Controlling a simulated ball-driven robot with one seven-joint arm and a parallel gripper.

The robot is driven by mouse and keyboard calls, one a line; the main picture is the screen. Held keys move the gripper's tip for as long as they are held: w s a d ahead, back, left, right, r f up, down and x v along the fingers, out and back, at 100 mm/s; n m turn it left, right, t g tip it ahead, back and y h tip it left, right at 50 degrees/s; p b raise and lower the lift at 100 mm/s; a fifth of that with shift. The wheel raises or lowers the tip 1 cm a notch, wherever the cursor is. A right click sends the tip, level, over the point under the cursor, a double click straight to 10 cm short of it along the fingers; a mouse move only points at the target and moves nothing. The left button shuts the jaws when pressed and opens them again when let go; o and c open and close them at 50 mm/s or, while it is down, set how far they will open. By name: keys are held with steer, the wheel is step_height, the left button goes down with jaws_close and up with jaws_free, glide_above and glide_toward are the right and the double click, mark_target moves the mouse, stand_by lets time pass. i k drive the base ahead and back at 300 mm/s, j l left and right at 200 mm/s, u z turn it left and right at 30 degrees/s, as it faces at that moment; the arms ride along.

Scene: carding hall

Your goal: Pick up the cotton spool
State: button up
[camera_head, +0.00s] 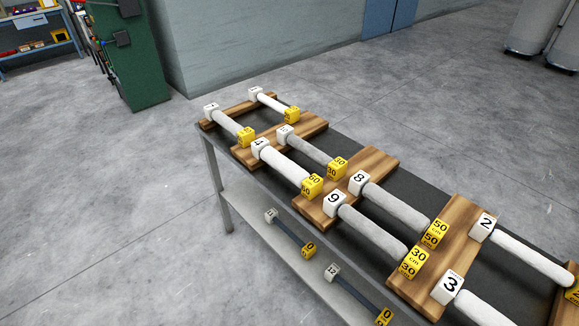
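Several white, spool-like rolls lie on a long table (345,143), each with a white numbered block at one end and, where that end shows, a yellow block at the other. Nearer ones are the roll marked 8 (398,207), the roll at its left marked 6 or 9 (374,232), the roll marked 4 (285,167), the roll marked 2 (527,254) and the roll marked 3 (484,311). Smaller rolls (226,122) lie at the far end. Which one is the cotton spool I cannot tell. My gripper is not in view.
Wooden boards (376,164) carry the rolls. The lower shelf (285,275) holds two thin dark bars (292,235) with end blocks. A green cabinet (137,65) and shelving (40,40) stand back left, grey cylinders (538,25) back right. Concrete floor left of the table is clear.

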mark_target(310, 186)
steer(key=i+j+z, duration=0.15)
steer(key=j, duration=0.4)
steer(key=i+j+z, duration=0.15)
steer(key=j, duration=0.4)
steer(key=i+j+z, duration=0.15)
steer(key=i+j, duration=0.15)
steer(key=j, duration=0.3)
steer(key=i+j+z, duration=0.15)
steer(key=j, duration=0.45)
steer(key=j+z, duration=0.15)
steer(key=j, duration=0.45)
steer(key=i+j+z, duration=0.15)
steer(key=j, duration=0.45)
